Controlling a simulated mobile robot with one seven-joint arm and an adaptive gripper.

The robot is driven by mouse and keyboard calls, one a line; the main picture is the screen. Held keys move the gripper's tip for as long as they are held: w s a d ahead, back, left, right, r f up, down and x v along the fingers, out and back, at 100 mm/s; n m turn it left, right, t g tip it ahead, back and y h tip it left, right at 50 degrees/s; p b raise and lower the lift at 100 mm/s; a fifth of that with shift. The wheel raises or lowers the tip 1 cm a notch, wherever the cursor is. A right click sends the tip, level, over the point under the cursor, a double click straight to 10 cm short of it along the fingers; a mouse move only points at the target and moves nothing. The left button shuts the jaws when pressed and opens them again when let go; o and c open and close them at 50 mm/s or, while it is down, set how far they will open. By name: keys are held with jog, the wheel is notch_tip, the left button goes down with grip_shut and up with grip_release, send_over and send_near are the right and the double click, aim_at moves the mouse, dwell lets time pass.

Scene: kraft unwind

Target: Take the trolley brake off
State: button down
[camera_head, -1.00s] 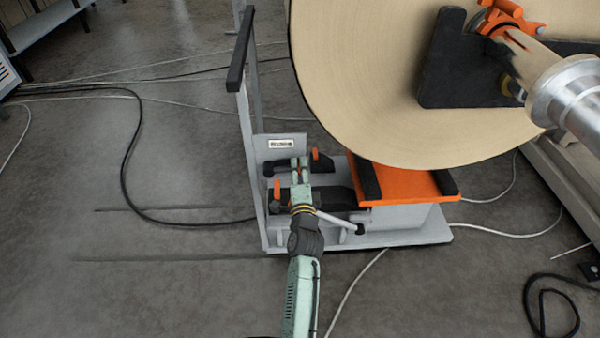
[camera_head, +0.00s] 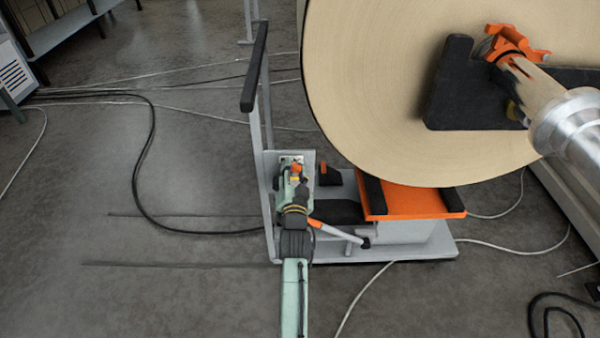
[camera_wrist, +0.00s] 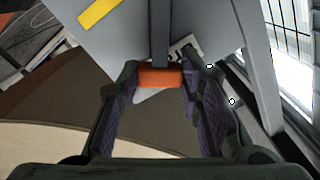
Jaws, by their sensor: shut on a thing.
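The trolley (camera_head: 410,253) stands on the floor under the big kraft roll, with a grey upright handle frame at its left. My gripper (camera_head: 293,168) is at the trolley's left end, in front of its small upright plate. In the wrist view my gripper (camera_wrist: 160,80) is closed around an orange grip (camera_wrist: 160,76) at the end of a dark grey bar, which appears to be the brake lever. A small orange part (camera_head: 296,168) shows at my gripper in the head view. My wrist and arm hide the area just below it.
The kraft roll (camera_head: 390,110) hangs close to the right, above the trolley's orange cradle (camera_head: 415,202). A lever with a pale bar (camera_head: 338,232) lies just right of my wrist. A black post handle (camera_head: 256,65) rises at the left. Cables (camera_head: 150,150) cross the floor.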

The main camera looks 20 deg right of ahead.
jog(key=shift+w+a+r+n, duration=0.15)
jog(key=shift+a+r+n, duration=0.15)
jog(key=shift+a+n, duration=0.25)
jog(key=shift+w+a+r+n, duration=0.1)
jog(key=shift+a+r+n, duration=0.2)
jog(key=shift+n, duration=0.45)
jog(key=c, duration=1.1)
grip_release()
jog(key=shift+f, duration=0.15)
jog(key=v, duration=0.7)
jog(key=shift+s+a, duration=0.1)
jog(key=shift+s, duration=0.15)
